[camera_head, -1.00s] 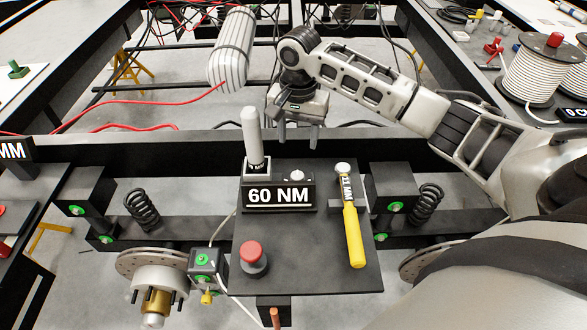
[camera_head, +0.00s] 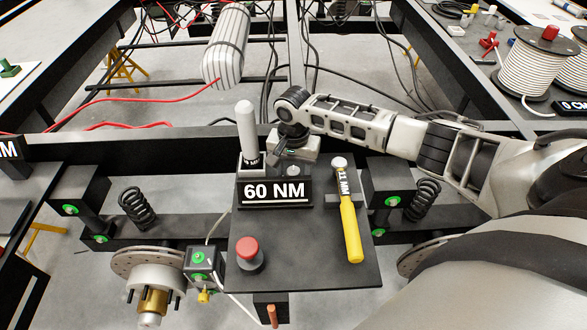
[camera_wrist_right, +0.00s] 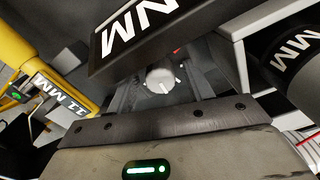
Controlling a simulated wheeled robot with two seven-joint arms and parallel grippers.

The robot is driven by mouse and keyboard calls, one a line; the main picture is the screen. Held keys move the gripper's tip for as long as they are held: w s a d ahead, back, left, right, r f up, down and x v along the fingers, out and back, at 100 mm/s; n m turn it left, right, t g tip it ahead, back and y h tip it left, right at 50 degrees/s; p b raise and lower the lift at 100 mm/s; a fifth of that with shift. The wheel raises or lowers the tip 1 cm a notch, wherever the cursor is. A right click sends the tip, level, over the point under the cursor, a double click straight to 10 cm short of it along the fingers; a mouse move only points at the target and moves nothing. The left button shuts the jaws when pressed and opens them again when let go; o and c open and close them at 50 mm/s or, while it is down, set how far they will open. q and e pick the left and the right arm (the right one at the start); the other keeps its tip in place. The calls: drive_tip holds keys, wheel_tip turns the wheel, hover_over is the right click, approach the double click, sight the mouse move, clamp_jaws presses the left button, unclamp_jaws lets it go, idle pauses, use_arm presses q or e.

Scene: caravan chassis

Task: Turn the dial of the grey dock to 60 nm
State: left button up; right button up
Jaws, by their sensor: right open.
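The grey dock carries a black sign (camera_head: 275,193) reading 60 NM, with a small pale dial (camera_head: 293,170) just behind it. The dial (camera_wrist_right: 160,79) shows in the middle of the right wrist view, with a light mark on its face. A white-handled tool (camera_head: 247,132) stands upright in the dock, left of the dial. My right gripper (camera_head: 291,165) is low behind the sign, at the dial; it is open. Its fingertips are largely hidden in the head view, so contact with the dial cannot be told. My left gripper is not in view.
A yellow-handled 11 MM wrench (camera_head: 350,225) lies right of the dock. A red button (camera_head: 249,249) sits at the front left of the dark platform (camera_head: 305,255). A striped roll (camera_head: 226,45) and loose cables are behind. The platform's front middle is clear.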

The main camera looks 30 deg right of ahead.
drive_tip(key=c, duration=1)
drive_tip(key=shift+r+n+p, duration=0.3)
drive_tip(key=shift+n+p, duration=0.2)
drive_tip(key=shift+p, duration=0.45)
drive_tip(key=shift+n+p, duration=0.5)
drive_tip(key=shift+p, duration=0.05)
drive_tip(key=shift+n+p, duration=0.35)
drive_tip(key=shift+n, duration=0.15)
drive_tip(key=shift+f+n+p, duration=0.2)
drive_tip(key=shift+n+p, duration=0.1)
drive_tip(key=shift+n, duration=0.4)
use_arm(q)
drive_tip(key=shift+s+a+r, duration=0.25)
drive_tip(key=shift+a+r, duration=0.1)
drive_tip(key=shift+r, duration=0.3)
use_arm(e)
drive_tip(key=shift+f, duration=0.1)
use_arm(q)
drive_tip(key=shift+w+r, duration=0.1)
use_arm(e)
drive_tip(key=o, duration=1)
